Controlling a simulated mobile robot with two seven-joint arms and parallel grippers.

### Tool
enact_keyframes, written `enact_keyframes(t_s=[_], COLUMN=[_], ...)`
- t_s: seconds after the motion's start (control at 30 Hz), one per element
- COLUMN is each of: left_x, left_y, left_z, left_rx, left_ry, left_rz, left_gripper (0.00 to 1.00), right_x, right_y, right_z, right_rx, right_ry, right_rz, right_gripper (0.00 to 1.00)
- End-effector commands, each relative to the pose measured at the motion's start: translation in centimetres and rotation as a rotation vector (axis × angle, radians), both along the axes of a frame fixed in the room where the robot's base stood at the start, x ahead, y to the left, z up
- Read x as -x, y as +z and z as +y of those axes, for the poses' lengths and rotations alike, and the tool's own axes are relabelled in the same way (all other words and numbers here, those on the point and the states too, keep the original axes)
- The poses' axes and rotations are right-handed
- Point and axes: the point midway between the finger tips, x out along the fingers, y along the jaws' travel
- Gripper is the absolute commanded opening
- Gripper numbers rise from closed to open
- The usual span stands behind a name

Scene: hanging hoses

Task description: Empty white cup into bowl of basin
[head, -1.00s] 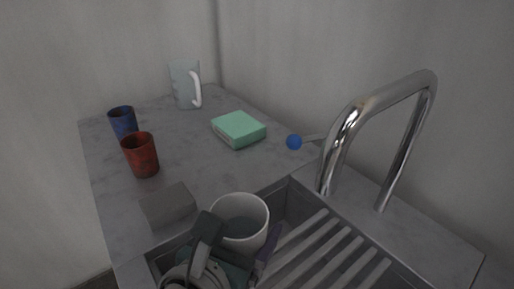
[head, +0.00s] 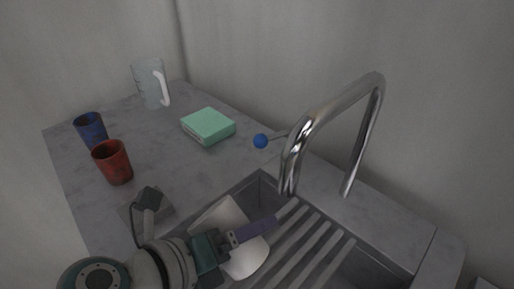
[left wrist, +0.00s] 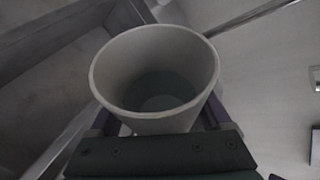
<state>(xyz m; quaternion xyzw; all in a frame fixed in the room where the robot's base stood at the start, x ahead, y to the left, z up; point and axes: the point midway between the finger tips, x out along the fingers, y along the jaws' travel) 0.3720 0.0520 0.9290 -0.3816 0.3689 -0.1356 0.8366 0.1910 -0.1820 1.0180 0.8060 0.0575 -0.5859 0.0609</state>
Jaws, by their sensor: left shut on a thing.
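The white cup (head: 243,262) is in my left gripper (head: 252,231), above the basin (head: 262,182). In the head view it is strongly tilted and its outer wall shows. Its mouth is not clearly seen there. In the left wrist view the cup (left wrist: 122,70) shows its open mouth, with a dull blue-green patch, perhaps liquid, deep inside. The purple fingers are on both sides of the cup, shut on it. The basin has a slatted rack or ribbed floor at the right. The bowl's bottom is partly hidden by the cup and my arm. My right gripper is out of view.
A chrome faucet (head: 322,112) arches behind the basin, with a blue-knobbed lever (head: 261,141) beside it. A red cup (head: 113,163), blue cup (head: 91,130), clear pitcher (head: 150,84), green box (head: 208,125) and grey block (head: 163,205) stand on the counter (head: 85,190).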

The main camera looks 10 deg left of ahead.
Motion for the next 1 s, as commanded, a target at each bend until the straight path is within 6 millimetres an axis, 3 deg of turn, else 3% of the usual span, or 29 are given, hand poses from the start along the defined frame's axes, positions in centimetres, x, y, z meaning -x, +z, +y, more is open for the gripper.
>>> enact_keyframes(t_s=[0.2,0.33,0.5,1.0], left_x=[0.1,-0.3,-0.5,-0.6], left_y=[-0.6,-1.0,0.4,1.3], left_z=[-0.1,0.1,0.6,0.9], left_rx=[0.159,0.395,0.584,0.716], left_ry=[0.0,0.005,0.002,0.001], left_rz=[0.09,0.223,0.334,0.412], left_gripper=[0.15,0.15,0.15,0.15], right_x=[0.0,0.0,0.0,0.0], right_y=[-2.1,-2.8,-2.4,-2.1], right_z=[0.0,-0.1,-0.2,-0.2], right_rx=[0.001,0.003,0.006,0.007], right_ry=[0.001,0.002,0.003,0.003], right_rz=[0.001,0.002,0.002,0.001], right_gripper=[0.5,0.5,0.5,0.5])
